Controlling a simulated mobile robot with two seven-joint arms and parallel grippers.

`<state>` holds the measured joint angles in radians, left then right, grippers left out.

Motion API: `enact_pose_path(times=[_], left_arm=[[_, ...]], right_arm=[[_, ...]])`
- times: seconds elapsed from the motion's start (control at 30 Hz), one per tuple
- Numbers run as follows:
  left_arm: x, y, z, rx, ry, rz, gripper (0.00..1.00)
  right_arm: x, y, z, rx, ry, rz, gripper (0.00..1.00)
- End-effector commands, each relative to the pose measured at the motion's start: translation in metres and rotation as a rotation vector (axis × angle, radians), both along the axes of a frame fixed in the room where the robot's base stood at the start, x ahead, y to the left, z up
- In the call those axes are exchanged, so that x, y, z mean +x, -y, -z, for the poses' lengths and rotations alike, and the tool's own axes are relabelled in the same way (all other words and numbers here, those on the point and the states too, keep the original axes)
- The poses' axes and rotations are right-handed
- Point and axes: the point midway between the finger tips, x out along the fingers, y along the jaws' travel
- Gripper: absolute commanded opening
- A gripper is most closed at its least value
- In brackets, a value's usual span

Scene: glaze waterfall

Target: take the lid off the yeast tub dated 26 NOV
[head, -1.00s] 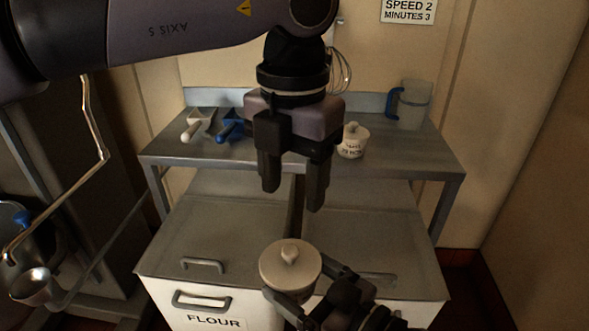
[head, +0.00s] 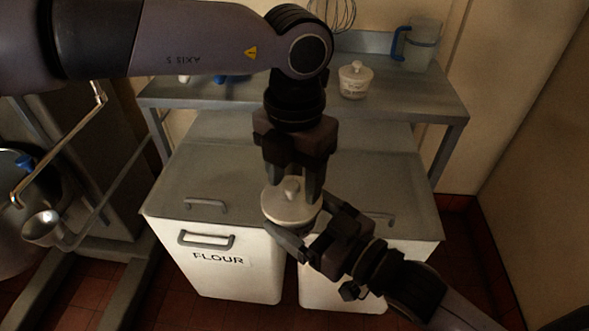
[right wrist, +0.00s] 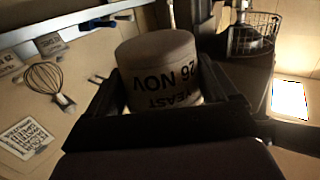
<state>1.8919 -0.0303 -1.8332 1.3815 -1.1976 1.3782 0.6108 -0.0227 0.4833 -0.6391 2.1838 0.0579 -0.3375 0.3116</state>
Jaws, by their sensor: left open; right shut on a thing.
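The yeast tub (right wrist: 160,70) is pale with dark lettering, and its label reads 26 NOV in the right wrist view, where it appears upside down. My right gripper (right wrist: 165,95) is shut around its sides and holds it above the bins. In the head view its round cream lid (head: 274,206) is on, with a small knob on top. My left gripper (head: 297,184) points down from above, open, its fingertips at about the knob's height. I cannot tell whether they touch it. The tub's body is mostly hidden in the head view.
A second lidded tub (head: 355,80) stands on the steel table (head: 420,98), its label too small to read. A flour bin (head: 215,262) and another white bin are below. A mixer bowl is at far left.

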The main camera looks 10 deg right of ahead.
Motion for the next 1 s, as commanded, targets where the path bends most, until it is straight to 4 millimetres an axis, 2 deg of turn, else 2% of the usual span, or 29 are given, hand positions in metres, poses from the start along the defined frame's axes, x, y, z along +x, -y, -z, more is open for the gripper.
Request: enact_pose_path(times=[0.03, 0.17, 0.2, 1.0], left_arm=[[-0.0001, 0.0002, -0.0001, 0.0, 0.0, 0.0, 0.46], [-0.0003, 0.0002, -0.0002, -0.001, -0.001, 0.001, 0.04], [-0.0003, 0.0002, -0.0002, -0.001, -0.001, 0.001, 0.0], [0.0001, 0.0002, -0.0045, -0.001, 0.001, 0.0, 0.0]], right_arm=[[0.0, 0.0, -0.0006, 0.001, 0.002, 0.0, 0.32], [0.0, 0.0, -0.0006, 0.001, 0.002, 0.0, 0.32], [0.0, 0.0, -0.0006, 0.001, 0.002, 0.0, 0.32], [0.0, -0.0002, -0.0004, 0.001, 0.001, 0.0, 0.32]])
